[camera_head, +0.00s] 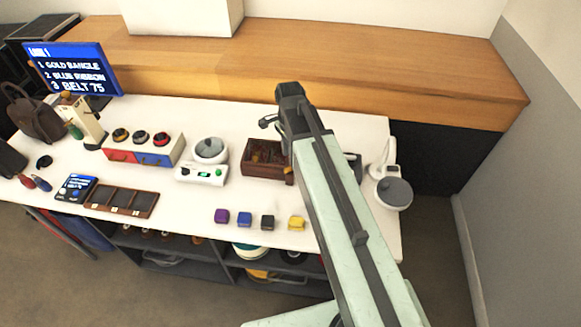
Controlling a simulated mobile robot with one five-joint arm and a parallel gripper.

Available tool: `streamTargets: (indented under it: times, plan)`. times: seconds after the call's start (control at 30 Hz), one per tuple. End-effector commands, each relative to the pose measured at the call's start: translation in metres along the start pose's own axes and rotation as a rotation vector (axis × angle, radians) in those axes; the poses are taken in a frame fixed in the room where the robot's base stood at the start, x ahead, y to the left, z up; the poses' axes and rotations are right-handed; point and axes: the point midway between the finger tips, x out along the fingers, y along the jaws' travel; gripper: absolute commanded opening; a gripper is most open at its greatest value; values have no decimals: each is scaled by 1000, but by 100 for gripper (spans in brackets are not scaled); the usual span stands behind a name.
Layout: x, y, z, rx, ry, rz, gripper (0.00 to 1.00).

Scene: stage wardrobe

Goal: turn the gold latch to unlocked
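A dark brown wooden box (252,171) with an open top stands on the white table, just left of my arm. A small gold-orange piece (289,176) shows at its right front corner, partly beside my arm. It may be the gold latch, but it is too small to tell its shape or which way it is turned. My gripper (267,122) is at the dark far end of my arm, above and behind the box, apart from it. Its fingers are small and seen at an angle, so their opening is unclear. My arm hides the table right of the box.
Purple, blue, black and yellow blocks (221,216) lie along the front of the white table (185,218). A white scale-like device (202,174) stands left of the box, beside a red-and-blue drawer unit (140,152). A grey round-topped device (394,193) stands at the right edge.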

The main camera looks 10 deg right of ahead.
Motion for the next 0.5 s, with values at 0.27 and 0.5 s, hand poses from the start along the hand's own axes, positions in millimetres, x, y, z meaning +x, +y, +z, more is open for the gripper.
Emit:
streamTargets:
  times: [0.27,0.5]
  plan:
    - [53,0,0,0,0,0,33]
    - [53,0,-1,0,0,0,33]
